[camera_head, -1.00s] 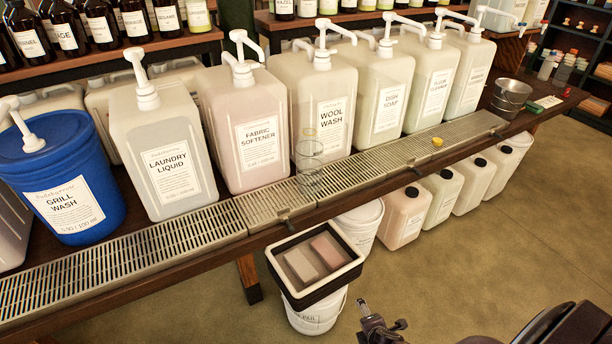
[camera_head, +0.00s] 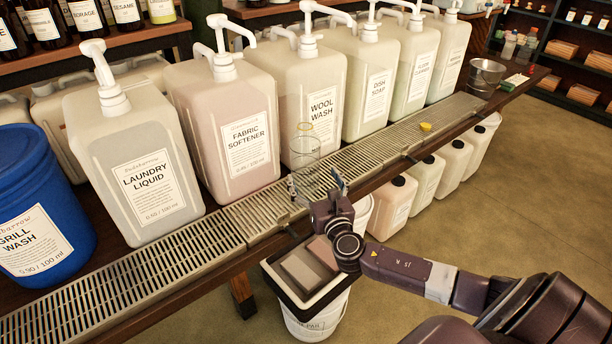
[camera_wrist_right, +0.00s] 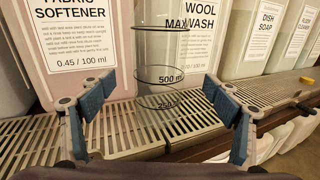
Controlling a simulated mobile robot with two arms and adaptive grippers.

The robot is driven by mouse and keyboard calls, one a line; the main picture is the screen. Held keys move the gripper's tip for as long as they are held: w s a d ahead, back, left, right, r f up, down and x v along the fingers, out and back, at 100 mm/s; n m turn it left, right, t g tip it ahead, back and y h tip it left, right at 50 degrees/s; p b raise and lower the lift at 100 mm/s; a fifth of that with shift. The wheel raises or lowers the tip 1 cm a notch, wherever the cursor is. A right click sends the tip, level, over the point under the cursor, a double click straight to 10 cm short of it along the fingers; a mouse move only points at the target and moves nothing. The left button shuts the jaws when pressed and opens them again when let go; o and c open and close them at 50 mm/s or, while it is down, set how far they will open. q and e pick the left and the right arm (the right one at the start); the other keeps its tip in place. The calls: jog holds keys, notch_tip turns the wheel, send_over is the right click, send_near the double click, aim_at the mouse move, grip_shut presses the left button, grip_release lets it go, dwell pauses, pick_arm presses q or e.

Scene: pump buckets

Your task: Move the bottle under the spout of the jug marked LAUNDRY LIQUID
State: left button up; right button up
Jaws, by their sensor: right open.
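The clear, see-through bottle (camera_head: 306,152) with a yellowish rim stands on the metal drip grate in front of the WOOL WASH jug. In the right wrist view the bottle (camera_wrist_right: 160,62) shows volume marks and stands between the finger pads, a little beyond them. My right gripper (camera_head: 317,190) is open around the near side of the bottle; in the wrist view the gripper (camera_wrist_right: 160,98) holds nothing. The LAUNDRY LIQUID jug (camera_head: 88,138) is whitish and stands to the left, beyond the pink FABRIC SOFTENER jug (camera_head: 205,100). Its white pump spout (camera_head: 95,50) points toward the grate. My left gripper is not in view.
The drip grate (camera_head: 190,247) runs along the table front and is clear left of the bottle. A blue GRILL WASH bucket (camera_head: 40,180) stands at the left. A yellow item (camera_head: 425,127) lies on the grate to the right. A sponge tray (camera_head: 268,278) sits below the edge.

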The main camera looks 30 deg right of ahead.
aim_at(305, 160)
jog(key=shift+r, duration=0.35)
jog(key=shift+x, duration=3.95)
jog(key=c, duration=1.3)
jog(key=shift+o, duration=0.2)
